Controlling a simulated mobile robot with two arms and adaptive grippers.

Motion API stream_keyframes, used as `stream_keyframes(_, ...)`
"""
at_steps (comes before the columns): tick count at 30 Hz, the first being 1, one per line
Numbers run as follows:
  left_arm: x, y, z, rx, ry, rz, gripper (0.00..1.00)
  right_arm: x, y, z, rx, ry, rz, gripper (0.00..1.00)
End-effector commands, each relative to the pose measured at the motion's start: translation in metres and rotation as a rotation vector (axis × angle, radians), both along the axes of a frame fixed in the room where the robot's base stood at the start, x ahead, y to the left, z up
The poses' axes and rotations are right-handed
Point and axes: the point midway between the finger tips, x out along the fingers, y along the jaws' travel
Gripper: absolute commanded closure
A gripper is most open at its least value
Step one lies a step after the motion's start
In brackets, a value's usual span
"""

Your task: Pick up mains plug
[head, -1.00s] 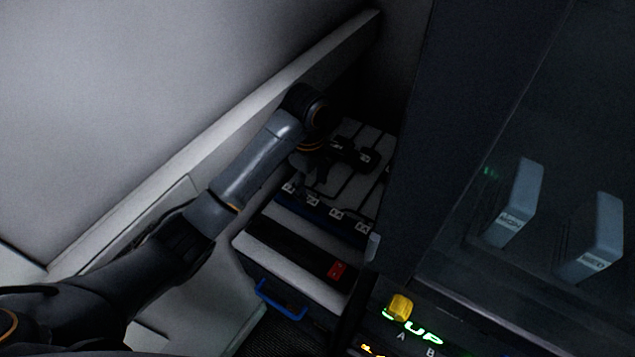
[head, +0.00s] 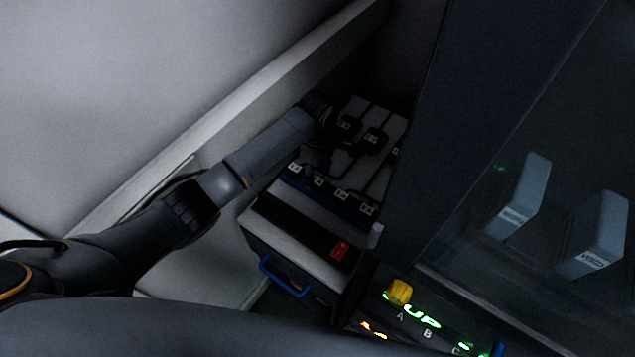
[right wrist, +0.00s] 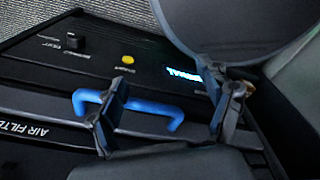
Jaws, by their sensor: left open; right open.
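Several black plugs with pale labels lie on the light top of a cabinet in the head view, one of them a black plug (head: 372,139) with a cable running from it. Their labels are too small to read, so I cannot tell which is the mains plug. My left gripper (head: 317,158) is open over the left side of this top, close to the plugs; its dark fingers blend with them. No plug is visibly held. My right gripper (right wrist: 172,112) is open and empty in the right wrist view, its fingers on either side of a blue handle (right wrist: 140,107).
A row of labelled sockets (head: 342,195) lines the front of the cabinet top, above a red switch (head: 340,250) and a blue handle (head: 285,277). A dark glass-fronted cabinet (head: 450,150) stands close on the right. A pale wall ledge (head: 240,110) runs along the left.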

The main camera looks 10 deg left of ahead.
Motion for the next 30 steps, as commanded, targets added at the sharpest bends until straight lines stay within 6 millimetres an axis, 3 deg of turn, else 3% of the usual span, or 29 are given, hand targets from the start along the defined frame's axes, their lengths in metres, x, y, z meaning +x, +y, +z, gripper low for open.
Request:
stream_keyframes(7,0.002,0.002,-0.03,0.0,0.002,0.001,0.43,-0.005,-0.002,0.007,-0.003,0.007,0.001,0.21)
stream_keyframes(16,0.002,0.002,-0.035,0.0,0.0,0.0,0.43,-0.008,-0.002,0.006,-0.002,0.01,0.001,0.21)
stream_keyframes(24,0.002,0.002,-0.035,0.0,0.0,0.001,0.98,-0.008,-0.002,0.006,-0.002,0.011,0.001,0.21)
stream_keyframes(30,0.002,0.002,-0.035,0.0,0.0,0.001,1.0,-0.009,-0.002,0.006,-0.002,0.011,0.001,0.21)
